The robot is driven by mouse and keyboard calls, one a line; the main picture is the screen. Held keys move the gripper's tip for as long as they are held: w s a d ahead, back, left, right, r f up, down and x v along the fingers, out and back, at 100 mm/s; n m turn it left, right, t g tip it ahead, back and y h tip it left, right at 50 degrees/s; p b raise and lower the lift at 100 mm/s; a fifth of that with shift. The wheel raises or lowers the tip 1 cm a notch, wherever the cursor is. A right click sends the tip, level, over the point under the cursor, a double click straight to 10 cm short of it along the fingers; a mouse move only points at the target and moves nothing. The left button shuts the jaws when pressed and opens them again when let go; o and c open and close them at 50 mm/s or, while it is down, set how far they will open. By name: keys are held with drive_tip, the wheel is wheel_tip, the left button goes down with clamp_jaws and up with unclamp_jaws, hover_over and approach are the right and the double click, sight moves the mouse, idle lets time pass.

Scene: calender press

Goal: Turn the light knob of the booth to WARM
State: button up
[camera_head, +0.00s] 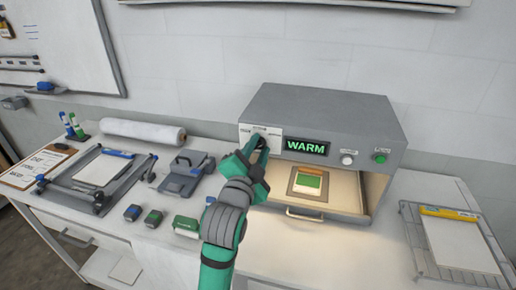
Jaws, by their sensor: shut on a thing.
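The grey booth (320,107) stands on the counter against the wall. Its front display (306,147) reads WARM in green letters. My gripper (258,146) is at the white label plate (272,133) on the booth's upper left front, shut on a small dark knob (262,142) there. My fingers cover most of that knob, so its pointer cannot be seen. The booth's inside is lit with a warm yellowish light. A green and orange sample (308,183) lies on a mat in it.
A white knob (348,158) and a green button (381,158) sit right of the display. A hand press (185,176), a cutting frame (75,192) and small blocks (153,218) lie at left.

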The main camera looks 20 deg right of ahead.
drive_tip(key=shift+m, duration=0.6)
drive_tip(key=o, duration=1)
drive_tip(key=shift+s, duration=0.1)
drive_tip(key=v, duration=1)
drive_tip(key=shift+s+a, duration=0.2)
drive_tip(key=shift+s, duration=0.1)
drive_tip(key=shift+f, duration=0.1)
